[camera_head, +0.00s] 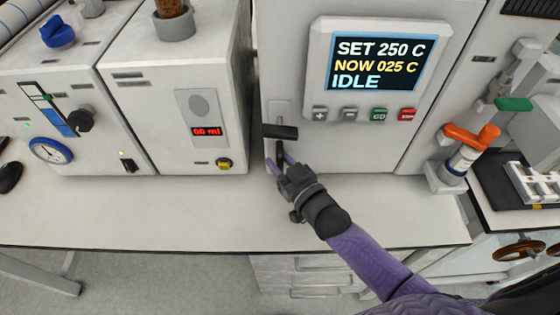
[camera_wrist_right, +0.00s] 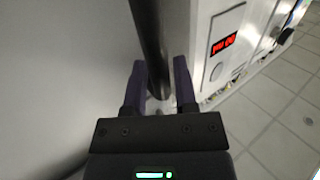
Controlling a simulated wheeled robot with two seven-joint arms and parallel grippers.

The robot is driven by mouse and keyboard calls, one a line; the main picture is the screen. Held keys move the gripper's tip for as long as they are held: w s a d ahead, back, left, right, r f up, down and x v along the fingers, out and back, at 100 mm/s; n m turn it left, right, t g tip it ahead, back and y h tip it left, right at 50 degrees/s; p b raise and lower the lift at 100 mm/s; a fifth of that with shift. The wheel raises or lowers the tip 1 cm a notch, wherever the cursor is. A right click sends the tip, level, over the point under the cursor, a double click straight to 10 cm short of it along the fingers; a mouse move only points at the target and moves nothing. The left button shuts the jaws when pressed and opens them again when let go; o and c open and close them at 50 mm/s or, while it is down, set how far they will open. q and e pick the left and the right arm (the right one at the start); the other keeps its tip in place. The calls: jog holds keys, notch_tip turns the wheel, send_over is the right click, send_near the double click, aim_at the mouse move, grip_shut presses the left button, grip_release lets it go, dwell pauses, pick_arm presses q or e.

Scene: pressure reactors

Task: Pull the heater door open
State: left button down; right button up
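The heater (camera_head: 340,152) is the tall white unit with the screen reading SET 250 C, NOW 025 C, IDLE. Its dark door handle (camera_head: 280,131) is at the lower left of its front; the door looks shut. My right gripper (camera_head: 276,163) is at the handle's lower part, just in front of the heater. In the right wrist view the handle (camera_wrist_right: 149,45) is a dark bar running down between the two purple fingers of the gripper (camera_wrist_right: 160,78). The fingers are apart, with a gap beside the bar. My left gripper is not in view.
A white unit with a red display (camera_head: 205,131) stands close on the left of the handle. Another unit with a blue gauge (camera_head: 51,151) is farther left. An orange-handled valve (camera_head: 472,136) stands on the right. The white bench top (camera_head: 150,212) is clear in front.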

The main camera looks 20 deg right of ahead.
grip_shut()
dwell(1.4)
